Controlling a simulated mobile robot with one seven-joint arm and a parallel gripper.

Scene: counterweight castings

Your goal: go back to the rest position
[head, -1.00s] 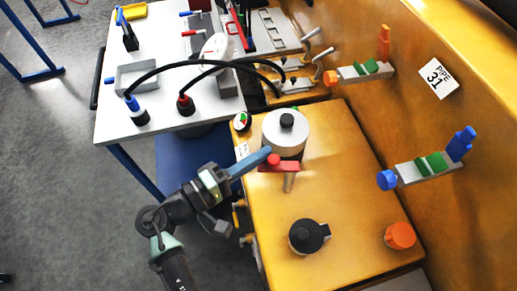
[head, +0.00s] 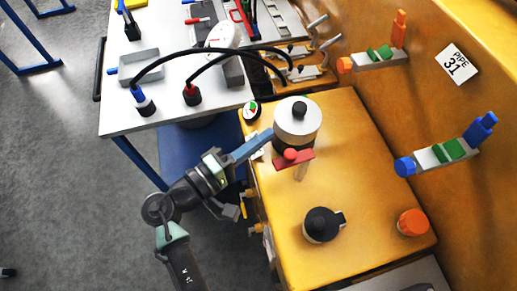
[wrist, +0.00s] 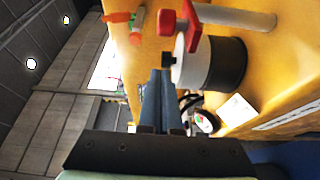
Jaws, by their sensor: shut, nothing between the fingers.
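My gripper (head: 270,134) reaches from the lower left over the yellow casting, its long blue-grey fingers closed together and empty. The fingertips are beside a silver-and-black cylinder with a black knob (head: 298,122). In the wrist view, the closed fingers (wrist: 160,76) point towards this cylinder (wrist: 196,62) and overlap its knob in the picture. I cannot tell whether they touch it. A red-handled valve (head: 294,160) stands just in front of the cylinder.
The yellow casting (head: 350,190) also carries a black knob-like part (head: 322,225) and an orange cap (head: 412,222). Grey floor is open on the left.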

